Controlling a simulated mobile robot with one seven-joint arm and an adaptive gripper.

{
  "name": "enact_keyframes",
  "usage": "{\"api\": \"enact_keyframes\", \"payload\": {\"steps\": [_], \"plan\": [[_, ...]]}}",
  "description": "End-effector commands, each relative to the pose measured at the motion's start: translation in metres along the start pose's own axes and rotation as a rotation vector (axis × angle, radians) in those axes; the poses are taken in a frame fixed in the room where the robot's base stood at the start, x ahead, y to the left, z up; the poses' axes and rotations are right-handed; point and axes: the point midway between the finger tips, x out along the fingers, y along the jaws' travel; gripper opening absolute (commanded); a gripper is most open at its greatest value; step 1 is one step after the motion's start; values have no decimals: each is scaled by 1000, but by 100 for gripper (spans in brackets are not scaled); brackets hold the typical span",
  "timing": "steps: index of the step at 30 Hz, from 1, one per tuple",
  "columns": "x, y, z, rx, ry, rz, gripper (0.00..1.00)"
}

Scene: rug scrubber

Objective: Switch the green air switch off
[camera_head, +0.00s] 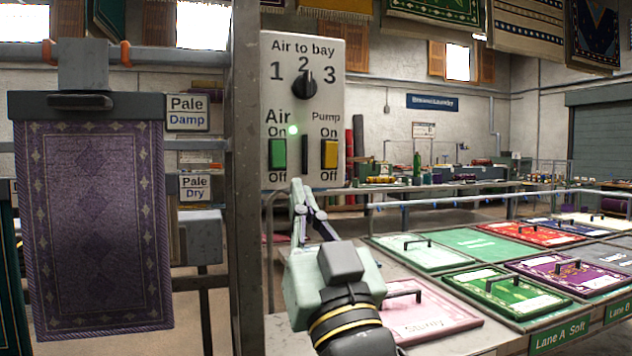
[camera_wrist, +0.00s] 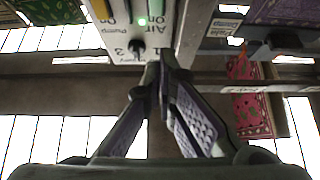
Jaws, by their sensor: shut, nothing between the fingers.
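The green air switch (camera_head: 278,154) is on the left of a pale control panel (camera_head: 335,66), between the labels On and Off. A small green light (camera_head: 293,130) glows above it to the right. The switch shows partly at the top of the inverted wrist view (camera_wrist: 156,8), with the lit light (camera_wrist: 141,21) beside it. My gripper (camera_head: 298,184) is shut and empty, its tips near the panel's lower edge, below and right of the switch. In the wrist view my gripper (camera_wrist: 163,62) overlaps the panel's edge; I cannot tell whether it touches.
A yellow pump switch (camera_head: 329,154) and a dark divider (camera_head: 305,154) are right of the green switch. A black selector knob (camera_head: 304,84) is above. A metal post (camera_head: 244,180) stands left of the panel, with a hanging purple rug (camera_head: 95,225) beyond. Coloured lidded bays (camera_head: 480,243) fill the right.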

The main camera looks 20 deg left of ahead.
Motion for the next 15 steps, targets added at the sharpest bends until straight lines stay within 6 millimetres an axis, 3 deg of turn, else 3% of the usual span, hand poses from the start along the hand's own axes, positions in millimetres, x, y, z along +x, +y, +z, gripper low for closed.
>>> {"api": "enact_keyframes", "payload": {"steps": [15], "plan": [[1,7,1,-1,-17,13,0]]}}
